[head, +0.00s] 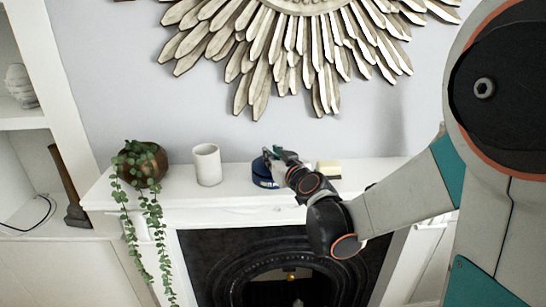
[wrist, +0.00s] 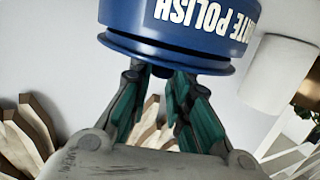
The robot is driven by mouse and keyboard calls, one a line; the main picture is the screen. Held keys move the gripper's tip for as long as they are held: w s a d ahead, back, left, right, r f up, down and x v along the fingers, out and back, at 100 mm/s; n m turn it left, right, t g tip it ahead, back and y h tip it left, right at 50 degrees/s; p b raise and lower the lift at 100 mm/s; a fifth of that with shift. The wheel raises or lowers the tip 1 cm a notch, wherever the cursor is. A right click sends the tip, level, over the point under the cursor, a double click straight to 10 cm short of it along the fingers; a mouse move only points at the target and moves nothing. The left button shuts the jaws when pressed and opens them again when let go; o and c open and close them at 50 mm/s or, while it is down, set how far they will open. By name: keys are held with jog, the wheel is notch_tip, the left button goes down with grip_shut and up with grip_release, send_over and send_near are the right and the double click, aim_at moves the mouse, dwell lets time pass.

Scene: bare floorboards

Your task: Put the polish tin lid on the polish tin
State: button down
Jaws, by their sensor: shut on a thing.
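The blue polish tin (head: 262,177) stands on the white mantel shelf. In the wrist view the tin (wrist: 185,18) is upside down, with white lettering reading "POLISH". The polish tin lid (wrist: 165,53) is the wider blue rim at the tin's mouth, with a dark line between it and the tin wall. It looks roughly level with the mouth, but I cannot tell whether it is fully seated. My gripper (wrist: 160,76) is shut on a small dark knob on the lid. In the head view my gripper (head: 274,156) is at the top of the tin and partly hides the lid.
A white cup (head: 207,165) stands left of the tin, and a potted trailing plant (head: 140,163) is farther left. A pale block (head: 328,169) lies just right of my gripper. A sunburst wall ornament (head: 290,50) hangs above. The mantel's front edge is close.

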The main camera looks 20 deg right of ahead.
jog(key=shift+f+b, duration=0.4)
jog(key=shift+f, duration=0.05)
jog(key=c, duration=1.4)
grip_release()
jog(key=shift+r+p, duration=2.6)
jog(key=shift+r, duration=0.95)
jog(key=shift+f, duration=0.1)
